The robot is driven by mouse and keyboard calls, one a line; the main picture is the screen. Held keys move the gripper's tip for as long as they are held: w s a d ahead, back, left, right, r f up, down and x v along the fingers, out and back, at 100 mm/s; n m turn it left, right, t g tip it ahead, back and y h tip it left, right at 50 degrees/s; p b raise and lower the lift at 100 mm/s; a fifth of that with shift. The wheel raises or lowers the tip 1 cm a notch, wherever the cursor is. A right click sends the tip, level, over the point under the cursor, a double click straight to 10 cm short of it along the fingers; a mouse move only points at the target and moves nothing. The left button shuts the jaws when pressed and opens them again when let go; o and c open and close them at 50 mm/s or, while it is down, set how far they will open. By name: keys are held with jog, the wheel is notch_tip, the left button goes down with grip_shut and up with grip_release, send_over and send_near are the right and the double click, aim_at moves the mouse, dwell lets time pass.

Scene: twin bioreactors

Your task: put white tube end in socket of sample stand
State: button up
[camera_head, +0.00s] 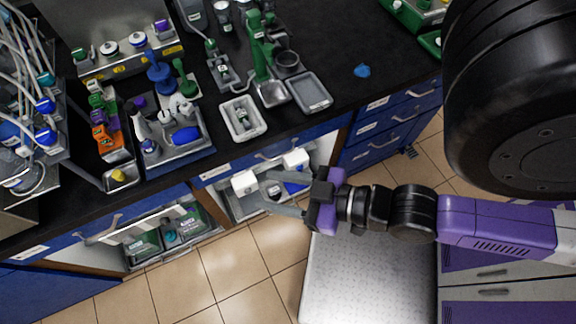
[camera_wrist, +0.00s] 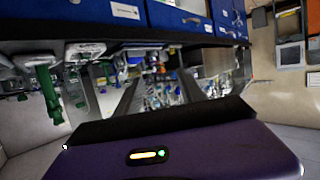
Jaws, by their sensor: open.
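My gripper (camera_head: 260,188) is open over the floor side of the bench front, above an open drawer, with its fingers pointing left. In the wrist view my gripper (camera_wrist: 158,88) shows two dark fingers apart, with nothing clearly held between them. Several white tubes (camera_head: 28,55) loop around the equipment at the far left of the bench, well away from my gripper. I cannot tell which one has the white tube end. A green stand (camera_head: 260,55) with a grey base is at the back middle of the bench; I cannot tell if it is the sample stand, and no socket can be made out.
A white tray (camera_head: 243,118) and a grey tray (camera_head: 310,93) lie near the bench edge. A grey bin (camera_head: 172,137) holds bottles. An orange rack (camera_head: 107,137) stands beside it. Open drawers (camera_head: 240,205) jut from the bench front. The black bench top is clear at the right around a blue piece (camera_head: 362,71).

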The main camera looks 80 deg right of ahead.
jog(key=shift+n+t+y, duration=0.4)
jog(key=shift+y, duration=0.3)
jog(key=s+a+r, duration=0.3)
jog(key=shift+a+r, duration=0.15)
jog(key=shift+a, duration=0.05)
